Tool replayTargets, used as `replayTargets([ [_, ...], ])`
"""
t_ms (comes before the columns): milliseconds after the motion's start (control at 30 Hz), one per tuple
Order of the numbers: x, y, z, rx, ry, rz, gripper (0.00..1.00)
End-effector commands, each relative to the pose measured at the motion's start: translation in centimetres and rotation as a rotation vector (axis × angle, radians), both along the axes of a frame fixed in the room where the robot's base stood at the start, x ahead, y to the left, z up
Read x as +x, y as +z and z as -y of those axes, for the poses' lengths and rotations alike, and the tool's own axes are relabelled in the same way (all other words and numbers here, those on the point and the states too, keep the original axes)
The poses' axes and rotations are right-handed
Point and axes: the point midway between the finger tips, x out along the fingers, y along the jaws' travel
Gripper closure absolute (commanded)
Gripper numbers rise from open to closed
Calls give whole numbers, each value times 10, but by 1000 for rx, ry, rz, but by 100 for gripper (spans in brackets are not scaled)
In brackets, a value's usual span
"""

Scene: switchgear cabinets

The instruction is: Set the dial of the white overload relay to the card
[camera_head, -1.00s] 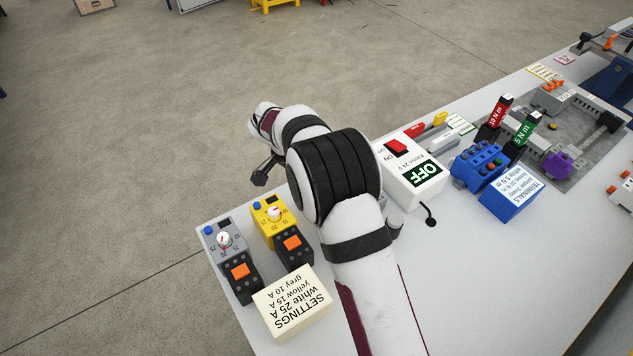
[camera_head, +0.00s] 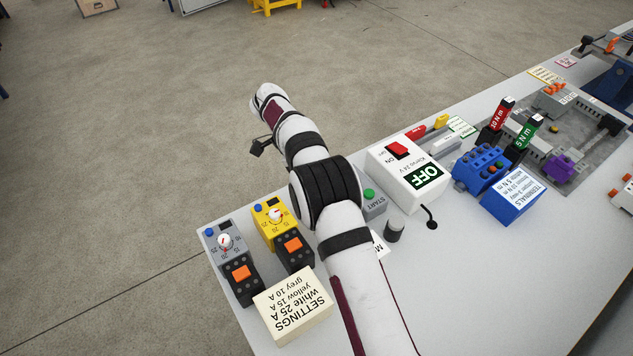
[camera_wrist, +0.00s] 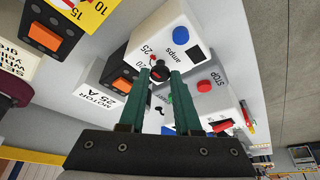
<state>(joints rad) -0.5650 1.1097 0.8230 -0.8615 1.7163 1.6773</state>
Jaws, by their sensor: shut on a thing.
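The white overload relay (camera_wrist: 172,32) shows in the wrist view, with "amps", a blue button and the numbers 25 and 20 on its face. My gripper (camera_wrist: 161,78) has its two green fingers shut on the small dial (camera_wrist: 158,72) of this relay. The fingers cover much of the dial, so I cannot tell where its pointer stands. The cream settings card (camera_head: 291,305) in the head view reads white 25 A, yellow 15 A, grey 10 A. My arm hides the white relay and the gripper in the head view.
The yellow relay (camera_head: 270,217) and grey relay (camera_head: 222,240) stand left of my arm. A START/STOP box (camera_wrist: 212,85) is close beside the white relay. A white switch box (camera_head: 405,170) marked OFF stands to the right. The bench front right is clear.

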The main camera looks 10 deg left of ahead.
Motion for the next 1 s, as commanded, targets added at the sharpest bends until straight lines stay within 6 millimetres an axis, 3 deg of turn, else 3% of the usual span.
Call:
replayTargets([
  [533,-1,-1,-1,2,-20,-3,100],
  [567,-1,-1,-1,2,-20,-3,63],
  [700,-1,-1,-1,1,-19,-2,38],
  [1000,0,2,-1,1,-19,0,38],
])
